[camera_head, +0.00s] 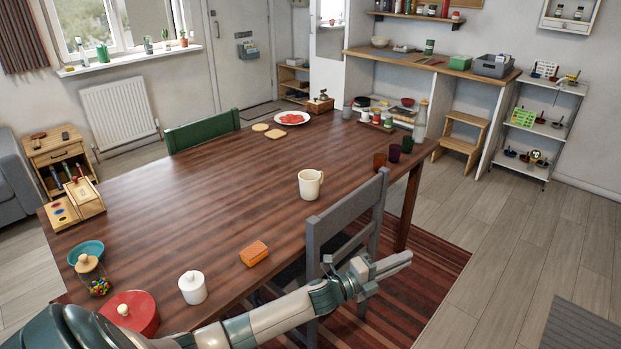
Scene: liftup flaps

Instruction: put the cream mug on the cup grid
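The cream mug (310,184) stands upright on the dark wooden table (220,190), near the table's right edge, with its handle to the right. My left gripper (396,260) is beyond the near right edge of the table, in front of the grey chair and well apart from the mug. Its fingers lie close together in this view, and I cannot tell whether a gap is between them. Nothing shows in it. I cannot make out for sure which thing is the cup grid. My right gripper is not in view.
A grey chair (345,222) stands between my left gripper and the mug. An orange block (253,253), a white lidded jar (192,287) and a red lidded pot (133,312) are on the near table. Dark cups (394,153) stand at the right edge. The table's middle is clear.

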